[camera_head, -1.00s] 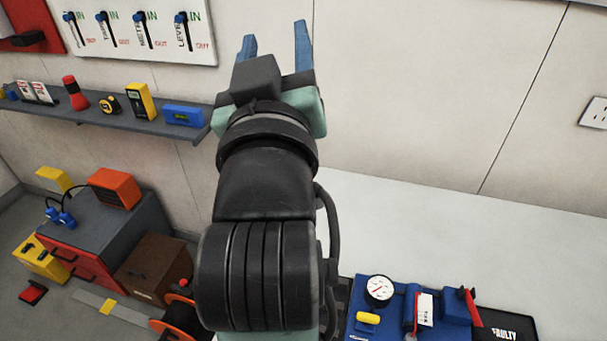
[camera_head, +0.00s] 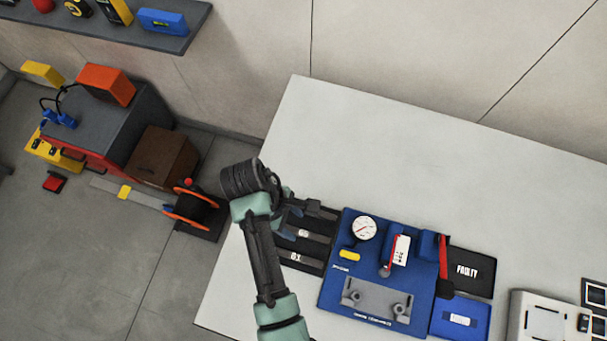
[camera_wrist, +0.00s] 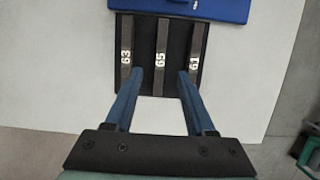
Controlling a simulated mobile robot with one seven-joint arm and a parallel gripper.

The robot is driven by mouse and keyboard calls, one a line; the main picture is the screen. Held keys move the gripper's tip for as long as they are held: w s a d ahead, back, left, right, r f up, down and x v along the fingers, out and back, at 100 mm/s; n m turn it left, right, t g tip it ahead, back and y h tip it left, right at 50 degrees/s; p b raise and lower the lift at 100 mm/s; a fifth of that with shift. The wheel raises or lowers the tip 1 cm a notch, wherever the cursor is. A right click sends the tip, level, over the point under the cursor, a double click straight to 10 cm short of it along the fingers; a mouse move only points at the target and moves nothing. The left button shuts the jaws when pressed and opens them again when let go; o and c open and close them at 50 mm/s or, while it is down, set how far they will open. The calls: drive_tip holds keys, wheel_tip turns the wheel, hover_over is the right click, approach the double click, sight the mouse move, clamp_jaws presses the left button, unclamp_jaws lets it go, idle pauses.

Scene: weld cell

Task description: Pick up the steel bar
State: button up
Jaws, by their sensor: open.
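A black tray (camera_wrist: 178,90) on the white table holds three grey steel bars side by side. The bars are labelled 63 (camera_wrist: 126,50), 65 (camera_wrist: 162,55) and 61 (camera_wrist: 195,55) in the wrist view. My gripper (camera_wrist: 160,72) is open and empty, with its blue fingers pointing at the tray. In the wrist view the 65 bar lines up with the gap between the fingertips, apart from them. In the head view my gripper (camera_head: 290,218) hangs over the tray's far part and partly hides it; two bars show there.
A blue fixture board (camera_head: 335,285) with a round gauge (camera_head: 364,228) sits right beside the tray. A black tray marked FAULTY (camera_head: 468,268) and a blue tray (camera_head: 462,318) lie further right. The table's back is clear. A cable reel (camera_head: 190,210) stands on the floor at left.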

sight(303, 233)
drive_tip(key=shift+x, duration=0.8)
drive_tip(key=shift+p+x, duration=0.6)
drive_tip(key=shift+x, duration=2.05)
drive_tip(key=shift+s, duration=0.1)
clamp_jaws()
